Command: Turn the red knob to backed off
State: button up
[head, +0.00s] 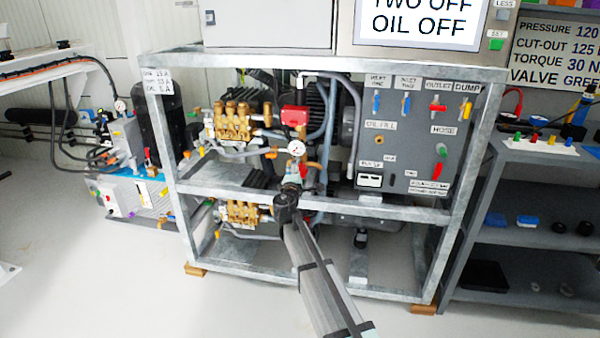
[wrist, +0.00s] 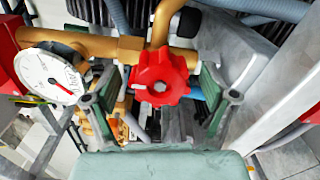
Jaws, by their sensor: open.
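The red knob (wrist: 161,79) is a lobed handwheel on brass pipework, in the middle of the wrist view. My gripper (wrist: 160,97) is open, with one green-padded finger to the left of the knob and one to the right. Gaps show between the knob and both fingers, so neither appears to grip it. In the head view my gripper (head: 291,190) is at the frame's middle rail, below the white gauge (head: 297,148). The knob is mostly hidden there by my arm and the pipework.
The gauge (wrist: 49,77) is close to the left finger. A red box (head: 294,116) sits above it. A grey frame post (wrist: 265,80) crosses the right side of the wrist view. Hoses run behind. A valve panel (head: 398,140) stands to the right.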

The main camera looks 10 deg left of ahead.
jog(key=s+a, duration=0.1)
jog(key=s, duration=1)
jog(key=shift+s, duration=0.2)
